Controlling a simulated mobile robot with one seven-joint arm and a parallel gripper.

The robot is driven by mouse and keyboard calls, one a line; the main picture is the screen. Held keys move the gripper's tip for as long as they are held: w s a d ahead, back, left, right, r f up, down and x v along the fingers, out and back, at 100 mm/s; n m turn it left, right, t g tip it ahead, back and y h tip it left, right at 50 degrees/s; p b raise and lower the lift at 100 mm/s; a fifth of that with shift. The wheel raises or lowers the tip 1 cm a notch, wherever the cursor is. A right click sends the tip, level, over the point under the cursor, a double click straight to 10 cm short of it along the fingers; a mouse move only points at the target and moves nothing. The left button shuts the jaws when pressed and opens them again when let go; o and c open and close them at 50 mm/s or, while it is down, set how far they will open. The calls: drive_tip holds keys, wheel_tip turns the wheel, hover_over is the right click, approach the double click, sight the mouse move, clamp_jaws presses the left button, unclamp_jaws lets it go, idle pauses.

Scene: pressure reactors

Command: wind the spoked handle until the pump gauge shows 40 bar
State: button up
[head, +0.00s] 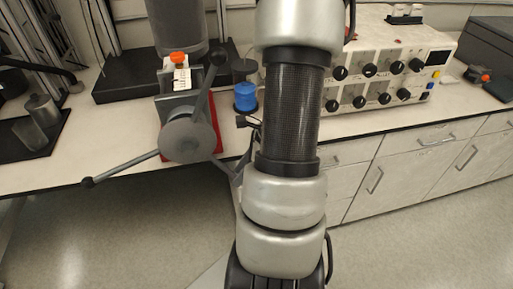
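The spoked handle (188,137) stands at the bench's front edge, left of my arm, with a round grey hub. One spoke runs down-left to a dark knob (88,182). One rises up-right to a dark knob (218,58). Another runs down-right and passes behind my arm. A red base (212,147) shows behind the hub. I cannot make out a pump gauge or any reading. My arm fills the middle of the view. I cannot pick out my gripper; a small dark piece by the arm's left side is unclear.
An orange-topped valve with a tag (179,62) and a blue cylinder (245,97) stand close behind the handle. A white control box with black knobs (390,70) is on the right. Metal cups (42,112) stand far left. Drawers (420,160) front the bench; the floor (90,245) is clear.

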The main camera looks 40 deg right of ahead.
drive_tip(key=p+v, duration=0.2)
drive_tip(key=v, duration=1.2)
drive_tip(key=shift+r+p, duration=0.25)
drive_tip(key=shift+p, duration=0.15)
drive_tip(key=shift+d, duration=0.1)
